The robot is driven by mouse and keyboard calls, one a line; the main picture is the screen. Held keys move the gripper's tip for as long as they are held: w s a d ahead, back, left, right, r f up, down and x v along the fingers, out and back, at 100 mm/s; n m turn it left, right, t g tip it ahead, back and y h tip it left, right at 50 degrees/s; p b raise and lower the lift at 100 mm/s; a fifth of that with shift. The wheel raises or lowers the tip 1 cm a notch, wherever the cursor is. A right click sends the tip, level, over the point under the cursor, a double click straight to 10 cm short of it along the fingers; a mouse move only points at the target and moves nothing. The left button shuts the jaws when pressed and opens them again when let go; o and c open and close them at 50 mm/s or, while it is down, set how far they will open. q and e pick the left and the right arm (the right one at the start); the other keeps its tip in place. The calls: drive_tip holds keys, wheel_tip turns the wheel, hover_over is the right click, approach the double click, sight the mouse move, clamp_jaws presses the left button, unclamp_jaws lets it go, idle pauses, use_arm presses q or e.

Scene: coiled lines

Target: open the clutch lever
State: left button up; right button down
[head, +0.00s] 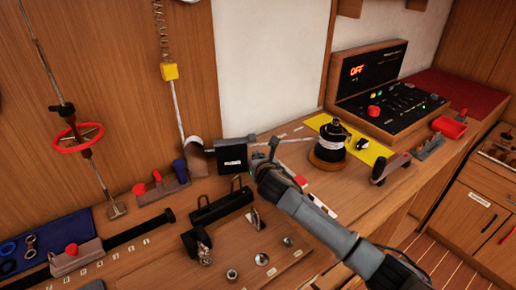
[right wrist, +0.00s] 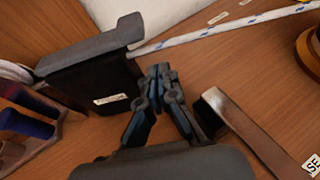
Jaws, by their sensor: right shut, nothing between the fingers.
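The clutch is a black box with a white label (head: 232,160) on the bench. A white line runs from its right side toward the winch. The clutch lever (right wrist: 92,48) is a grey bar along the top of the box, with an upturned end; it lies flat. The lever also shows in the head view (head: 236,141). My right gripper (head: 268,158) is just right of the clutch, apart from the lever. In the right wrist view its fingers (right wrist: 160,78) are together and empty. My left gripper is not in view.
A black winch (head: 331,142) on a wooden base stands right of the clutch. Red and blue knobs (head: 179,166) sit to its left. A metal bar with a black end (right wrist: 245,130) lies close to the right gripper. A control box (head: 385,85) is farther right.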

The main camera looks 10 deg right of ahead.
wheel_tip(320, 180, up, 3)
drive_tip(key=shift+s+f+p, duration=0.1)
drive_tip(key=shift+p, duration=0.2)
drive_tip(key=shift+r, duration=0.25)
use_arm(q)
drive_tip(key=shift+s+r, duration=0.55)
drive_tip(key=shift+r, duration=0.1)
